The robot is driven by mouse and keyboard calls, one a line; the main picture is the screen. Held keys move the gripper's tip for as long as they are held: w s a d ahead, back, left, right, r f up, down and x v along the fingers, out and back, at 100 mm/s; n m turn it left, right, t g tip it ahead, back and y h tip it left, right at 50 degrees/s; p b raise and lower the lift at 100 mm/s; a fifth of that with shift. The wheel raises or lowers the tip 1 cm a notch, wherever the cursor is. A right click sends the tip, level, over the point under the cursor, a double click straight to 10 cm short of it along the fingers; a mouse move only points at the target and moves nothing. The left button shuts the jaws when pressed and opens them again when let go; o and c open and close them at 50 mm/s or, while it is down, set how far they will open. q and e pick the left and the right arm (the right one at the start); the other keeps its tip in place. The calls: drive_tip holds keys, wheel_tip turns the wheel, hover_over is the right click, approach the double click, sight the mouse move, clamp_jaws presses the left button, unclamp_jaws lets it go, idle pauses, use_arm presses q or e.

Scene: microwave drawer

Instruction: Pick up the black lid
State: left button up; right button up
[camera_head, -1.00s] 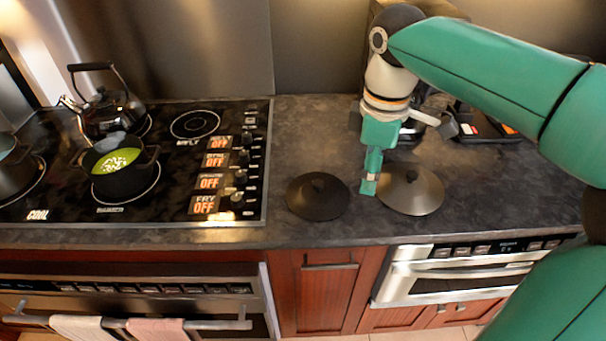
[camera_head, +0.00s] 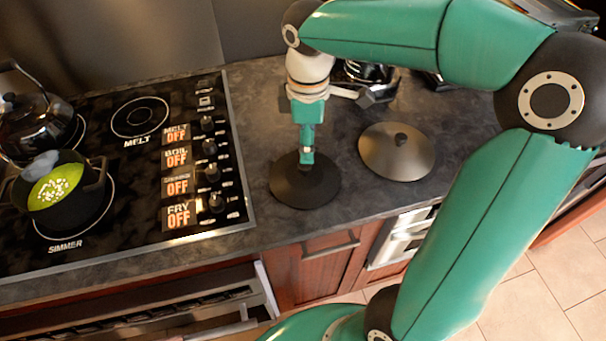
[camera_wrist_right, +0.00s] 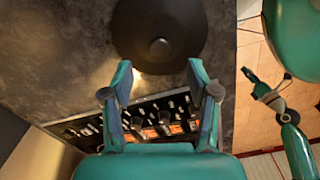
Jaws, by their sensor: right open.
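The black lid (camera_head: 290,190), a dark round disc with a small knob, lies flat on the grey counter right of the stove. In the right wrist view the black lid (camera_wrist_right: 190,30) is ahead of the fingertips, its knob roughly centred between them. My right gripper (camera_head: 306,157) is just over the lid in the head view, hiding its knob. In the wrist view my right gripper (camera_wrist_right: 160,78) is open, with nothing between its fingers. My left gripper (camera_wrist_right: 263,85) appears small at the right of the wrist view; its opening is unclear. It is absent from the head view.
A grey metal lid (camera_head: 380,160) lies close to the right of the black one. The stove (camera_head: 150,205) with a pot of green soup (camera_head: 70,205) and a kettle (camera_head: 35,125) is at left. The counter's front edge is just below the black lid.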

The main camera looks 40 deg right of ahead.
sight(305, 165)
drive_tip(key=f, duration=0.8)
drive_tip(key=shift+w+a+p, duration=0.1)
drive_tip(key=shift+w+p, duration=0.15)
drive_tip(key=shift+p, duration=0.05)
drive_tip(key=shift+c, duration=0.4)
clamp_jaws()
